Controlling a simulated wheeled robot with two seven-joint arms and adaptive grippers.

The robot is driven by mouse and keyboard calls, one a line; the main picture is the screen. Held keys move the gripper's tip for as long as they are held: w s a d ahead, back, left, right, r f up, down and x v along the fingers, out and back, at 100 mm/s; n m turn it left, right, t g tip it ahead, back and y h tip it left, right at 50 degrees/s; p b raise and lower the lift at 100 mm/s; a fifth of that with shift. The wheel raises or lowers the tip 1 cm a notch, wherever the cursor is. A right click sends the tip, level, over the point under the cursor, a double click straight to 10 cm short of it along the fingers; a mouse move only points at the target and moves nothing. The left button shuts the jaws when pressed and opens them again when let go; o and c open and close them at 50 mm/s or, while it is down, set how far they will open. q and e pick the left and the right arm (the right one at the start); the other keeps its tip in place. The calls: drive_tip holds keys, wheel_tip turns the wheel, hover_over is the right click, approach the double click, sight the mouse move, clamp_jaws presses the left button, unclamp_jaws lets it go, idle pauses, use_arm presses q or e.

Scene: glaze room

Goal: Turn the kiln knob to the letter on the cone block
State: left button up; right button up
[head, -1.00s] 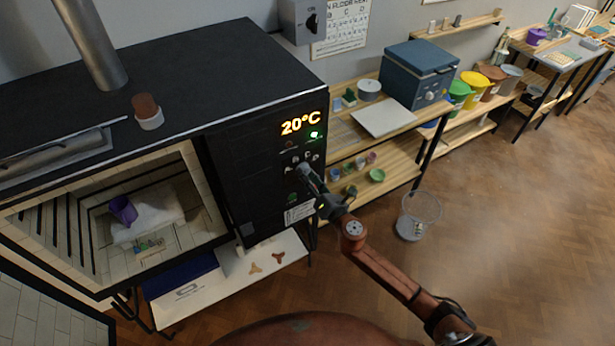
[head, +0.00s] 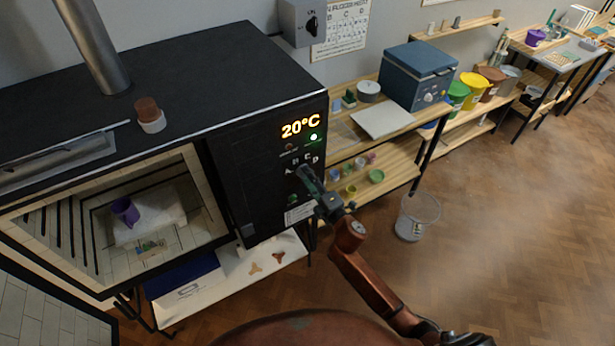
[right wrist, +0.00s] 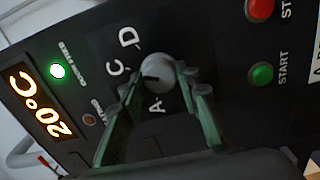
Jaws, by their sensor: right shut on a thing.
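The kiln knob (right wrist: 158,72) is a round pale grey knob on the kiln's black panel, with a dark pointer mark. In the right wrist view the mark points leftward, roughly between the C and the hidden B; I cannot tell exactly which letter it meets. A, C and D show there. My right gripper (head: 305,174) is shut on the knob, one green finger on each side. The cone block (head: 150,246) seems to be the small coloured group on the kiln floor; its letter is too small to read. My left gripper is not in view.
The kiln (head: 215,85) stands open, with a purple mug (head: 125,210) on a pale shelf inside. The panel has a green START button (right wrist: 262,74) and a red button (right wrist: 261,9) near the knob.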

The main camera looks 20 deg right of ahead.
drive_tip(key=shift+m+p, duration=1.8)
drive_tip(key=shift+m, duration=2.4)
drive_tip(key=o, duration=1.2)
drive_tip(key=shift+c, duration=0.2)
drive_tip(key=v, duration=1.2)
